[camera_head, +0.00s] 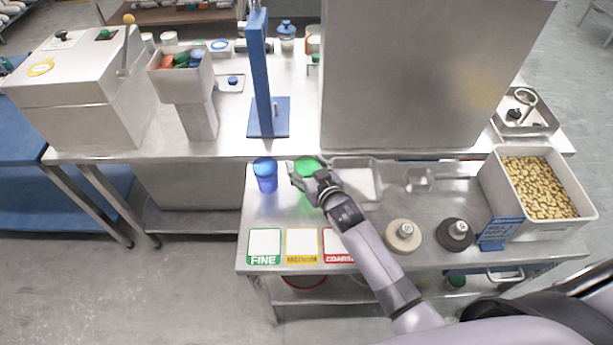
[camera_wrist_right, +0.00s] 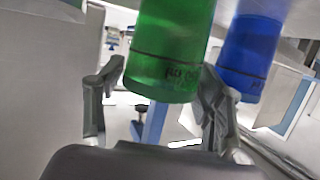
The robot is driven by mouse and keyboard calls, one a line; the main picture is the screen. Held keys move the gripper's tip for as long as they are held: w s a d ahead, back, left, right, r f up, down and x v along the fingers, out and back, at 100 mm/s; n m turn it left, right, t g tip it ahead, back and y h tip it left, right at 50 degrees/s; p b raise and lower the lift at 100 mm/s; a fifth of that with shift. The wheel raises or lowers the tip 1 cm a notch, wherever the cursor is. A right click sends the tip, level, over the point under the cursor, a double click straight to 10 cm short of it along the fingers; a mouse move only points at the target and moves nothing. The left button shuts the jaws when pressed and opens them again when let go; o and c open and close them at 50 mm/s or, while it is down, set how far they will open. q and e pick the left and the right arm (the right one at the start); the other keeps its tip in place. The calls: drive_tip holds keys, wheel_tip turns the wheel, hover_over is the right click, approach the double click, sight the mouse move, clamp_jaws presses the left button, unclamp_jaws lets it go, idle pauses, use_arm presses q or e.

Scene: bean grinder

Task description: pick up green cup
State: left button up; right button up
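The green cup (camera_head: 308,166) stands on the front metal table, beside the blue cup (camera_head: 265,175) on its left. My right gripper (camera_head: 305,182) is at the green cup and hides part of it. In the right wrist view the green cup (camera_wrist_right: 172,45) is between the two fingers of my right gripper (camera_wrist_right: 160,85). A gap shows between the left finger and the cup; the right finger overlaps the cup's edge, and contact there is unclear. The gripper looks open around the cup. The blue cup (camera_wrist_right: 248,50) is just beyond the right finger. My left gripper is not in view.
A clear tray (camera_head: 357,182) is close to the right of the green cup. FINE (camera_head: 264,247), MEDIUM (camera_head: 302,246) and COARSE (camera_head: 338,243) cards lie at the front. A bin of beans (camera_head: 492,182) is at right. A tall metal box (camera_head: 420,75) stands behind.

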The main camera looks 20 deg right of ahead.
drive_tip(key=c, duration=0.7)
drive_tip(key=shift+r, duration=0.1)
drive_tip(key=shift+c, duration=0.2)
